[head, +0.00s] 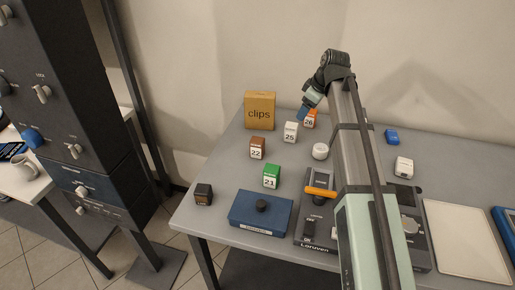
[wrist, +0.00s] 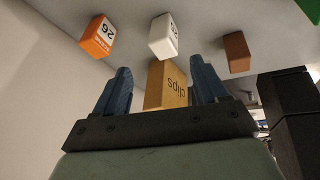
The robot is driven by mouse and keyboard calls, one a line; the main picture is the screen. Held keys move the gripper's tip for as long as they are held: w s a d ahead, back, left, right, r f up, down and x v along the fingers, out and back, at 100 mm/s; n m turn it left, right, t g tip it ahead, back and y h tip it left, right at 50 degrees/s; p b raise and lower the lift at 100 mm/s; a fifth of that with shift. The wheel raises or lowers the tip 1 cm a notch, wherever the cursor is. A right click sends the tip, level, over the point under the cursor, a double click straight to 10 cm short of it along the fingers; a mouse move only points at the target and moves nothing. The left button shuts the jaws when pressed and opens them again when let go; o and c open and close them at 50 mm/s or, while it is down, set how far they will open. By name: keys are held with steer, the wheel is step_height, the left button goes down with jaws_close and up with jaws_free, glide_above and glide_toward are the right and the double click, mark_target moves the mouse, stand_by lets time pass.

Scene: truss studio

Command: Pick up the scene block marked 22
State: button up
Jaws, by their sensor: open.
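The block marked 22 (head: 257,148) is brown with a white numbered face and stands upright on the grey table, left of centre in the head view. It also shows as a brown block (wrist: 237,52) in the wrist view, right of the fingers, its number not readable there. My gripper (head: 302,114) is open and empty above the far part of the table, near the white block 25 (head: 290,131) and orange block 26 (head: 310,119). In the wrist view its two blue fingers (wrist: 160,68) are apart, with the clips box (wrist: 167,86) beyond them. My arm partly covers the table.
The yellow clips box (head: 260,111) stands behind block 22. The green block 21 (head: 271,176) is in front of it. A blue box (head: 261,213), a dark block (head: 203,194) and a white round object (head: 320,151) are nearby. The table left of block 22 is clear.

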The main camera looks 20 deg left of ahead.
mark_target(255, 147)
steer(key=s+a+n+g, duration=0.3)
steer(key=s+a, duration=0.5)
steer(key=a, duration=0.4)
steer(key=shift+n+y, duration=0.3)
steer(key=shift+y, duration=0.1)
steer(key=x, duration=0.9)
steer(key=shift+s+d+f, duration=0.2)
steer(key=shift+s+f, duration=0.05)
steer(key=shift+s, duration=0.1)
steer(key=shift+d+f+x, duration=0.1)
steer(key=shift+d+x, duration=0.1)
steer(key=shift+x, duration=0.7)
steer(key=shift+d+f+x, duration=0.1)
steer(key=shift+d+x, duration=0.05)
steer(key=shift+x, duration=0.75)
steer(key=shift+d+x, duration=0.2)
steer(key=shift+x, duration=0.7)
steer(key=shift+s, duration=0.1)
steer(key=shift+c, duration=0.2)
steer(key=c, duration=1.1)
